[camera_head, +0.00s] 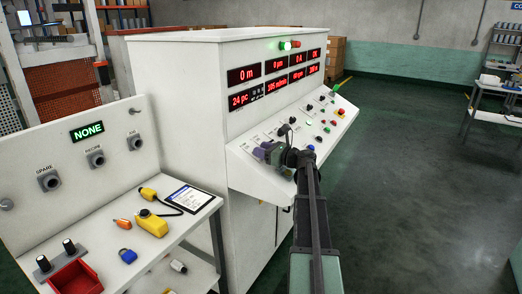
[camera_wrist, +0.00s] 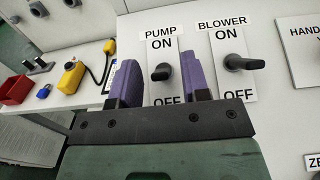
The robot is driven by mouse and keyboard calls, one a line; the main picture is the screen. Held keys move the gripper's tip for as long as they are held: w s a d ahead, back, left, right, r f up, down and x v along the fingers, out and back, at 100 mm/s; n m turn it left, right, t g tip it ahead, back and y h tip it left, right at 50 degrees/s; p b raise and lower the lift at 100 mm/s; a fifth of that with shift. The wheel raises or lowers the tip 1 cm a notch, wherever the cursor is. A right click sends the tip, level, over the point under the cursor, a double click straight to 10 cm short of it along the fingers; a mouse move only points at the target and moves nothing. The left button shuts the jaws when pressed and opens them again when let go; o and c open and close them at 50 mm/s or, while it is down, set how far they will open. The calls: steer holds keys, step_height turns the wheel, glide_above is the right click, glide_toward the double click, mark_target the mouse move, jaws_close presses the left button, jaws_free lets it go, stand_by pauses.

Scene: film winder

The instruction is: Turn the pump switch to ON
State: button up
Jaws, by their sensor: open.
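The pump switch (camera_wrist: 161,72) is a black lever knob on a white plate, with ON printed above it and OFF below. Its handle lies roughly sideways between the two words; its exact setting is hard to read. My gripper (camera_wrist: 158,62) is open, with one purple finger on each side of the pump switch. I cannot tell whether either finger touches it. In the head view my gripper (camera_head: 272,152) is over the left end of the sloped control panel (camera_head: 246,150), and the arm and fingers hide the pump switch there.
The blower switch (camera_wrist: 235,62) stands just right of my right finger, its handle pointing right. More buttons and knobs line the panel further right. A side bench left of the console holds a red bin (camera_head: 76,278), a yellow pendant (camera_head: 151,223) and a clipboard (camera_head: 188,198).

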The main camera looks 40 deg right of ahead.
steer(key=shift+w+a, duration=0.15)
steer(key=shift+w, duration=0.25)
steer(key=shift+c, duration=0.3)
jaws_close()
